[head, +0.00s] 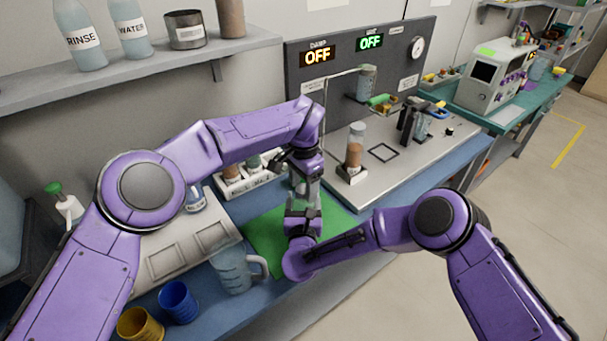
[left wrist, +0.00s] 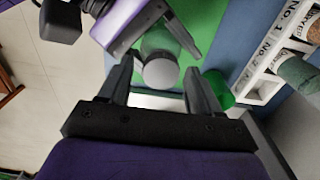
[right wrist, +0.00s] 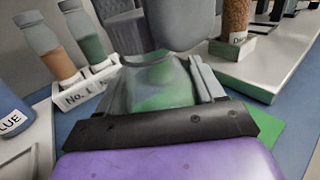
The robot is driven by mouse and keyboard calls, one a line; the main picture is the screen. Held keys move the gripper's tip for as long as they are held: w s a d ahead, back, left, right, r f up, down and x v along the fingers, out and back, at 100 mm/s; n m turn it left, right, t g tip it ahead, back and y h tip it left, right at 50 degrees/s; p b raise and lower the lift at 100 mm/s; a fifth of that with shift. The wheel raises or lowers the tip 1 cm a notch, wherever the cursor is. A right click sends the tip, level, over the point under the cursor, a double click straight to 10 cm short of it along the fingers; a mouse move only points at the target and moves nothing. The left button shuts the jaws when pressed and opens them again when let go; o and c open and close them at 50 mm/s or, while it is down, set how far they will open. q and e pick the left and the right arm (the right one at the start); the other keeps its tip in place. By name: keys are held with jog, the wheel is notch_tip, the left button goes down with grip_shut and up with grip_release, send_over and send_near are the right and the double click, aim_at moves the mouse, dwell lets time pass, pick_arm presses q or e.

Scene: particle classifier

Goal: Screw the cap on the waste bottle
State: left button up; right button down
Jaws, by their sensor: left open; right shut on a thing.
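The clear waste bottle (right wrist: 155,90) is upright between the fingers of my right gripper (right wrist: 157,78), which is shut on it; green shows through its wall. In the left wrist view a round grey cap (left wrist: 160,73) covers the bottle's mouth end; I cannot tell how tightly it sits. My left gripper (left wrist: 158,78) points down from above, its two fingers apart on either side of the cap, with gaps visible. In the head view the left gripper (head: 305,166) is directly above the right gripper (head: 303,212), and they hide most of the bottle.
A green mat (head: 262,243) lies below. A white rack (head: 232,186) of bottles stands behind to the left. A clear pitcher (head: 231,271), blue cup (head: 178,302) and yellow cup (head: 138,325) stand in front left. A metal platform (head: 383,170) with apparatus is to the right.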

pick_arm(q)
jog(key=shift+f, duration=0.15)
jog(key=c, duration=1.1)
